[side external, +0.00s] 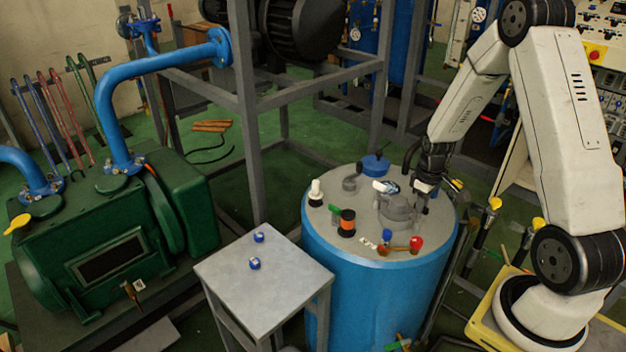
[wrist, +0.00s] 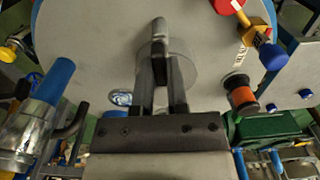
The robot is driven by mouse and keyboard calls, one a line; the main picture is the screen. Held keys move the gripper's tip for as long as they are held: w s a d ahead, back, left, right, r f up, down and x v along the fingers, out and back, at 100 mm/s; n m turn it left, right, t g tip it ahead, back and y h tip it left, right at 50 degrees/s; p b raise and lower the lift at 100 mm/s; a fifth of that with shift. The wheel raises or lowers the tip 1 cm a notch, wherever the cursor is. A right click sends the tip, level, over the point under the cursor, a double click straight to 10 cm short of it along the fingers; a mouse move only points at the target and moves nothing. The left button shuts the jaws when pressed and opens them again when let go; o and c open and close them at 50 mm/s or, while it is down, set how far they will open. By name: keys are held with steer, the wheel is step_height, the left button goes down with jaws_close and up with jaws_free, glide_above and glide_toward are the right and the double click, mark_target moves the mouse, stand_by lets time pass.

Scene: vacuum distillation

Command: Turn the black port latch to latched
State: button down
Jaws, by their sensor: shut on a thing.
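The port latch (wrist: 158,28) shows in the wrist view as a dark grey bar standing across a round grey port cover (wrist: 187,60). My gripper (wrist: 161,82) has one finger on each side of the bar and is shut on it. The fingers hide part of the bar. In the side view my gripper (side external: 424,188) reaches down to the right side of the grey port cover (side external: 397,208) on top of the blue tank (side external: 350,270). The latch itself is hard to make out there, so its exact angle is unclear.
Around the cover on the tank lid stand a red knob (side external: 416,243), a black-and-orange fitting (side external: 346,223), a white-topped fitting (side external: 315,193) and a blue cap (side external: 375,165). A grey side table (side external: 290,290) with two small blue items stands left of the tank.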

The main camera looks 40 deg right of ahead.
stand_by(0.4)
steer(key=c, duration=0.6)
jaws_free()
steer(key=shift+c, duration=0.2)
steer(key=shift+r, duration=0.1)
steer(key=shift+r, duration=3.8)
steer(key=s+a+r+t, duration=0.1)
steer(key=a, duration=1)
steer(key=s+a+r+t, duration=0.1)
steer(key=s+a+r, duration=0.1)
steer(key=a, duration=1)
steer(key=shift+s+t, duration=0.2)
steer(key=shift+t, duration=0.1)
